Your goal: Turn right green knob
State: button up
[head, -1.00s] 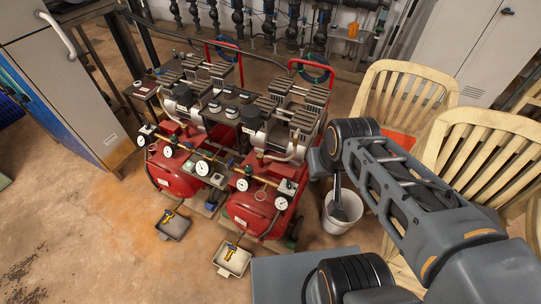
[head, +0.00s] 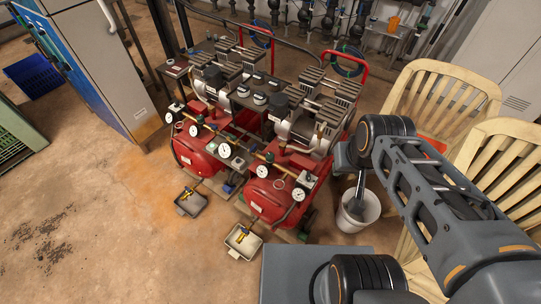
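No green knob can be made out in the head view. At the back top, dark vertical pipes with black fittings (head: 304,14) form a row along the wall, small and partly cut off by the frame's top edge. My arm fills the right side, its grey links in front of the chairs.
A red twin compressor (head: 268,205) with gauges stands in the middle, before the pipes. Two small trays (head: 243,254) lie before it. A white bucket (head: 370,215) and wooden chairs (head: 420,85) are at right. A grey cabinet (head: 105,75) stands at left; the left floor is open.

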aim_at(269, 157)
jog(key=k, duration=1.15)
jog(key=u, duration=0.9)
jog(key=i, duration=1.3)
jog(key=z, duration=0.45)
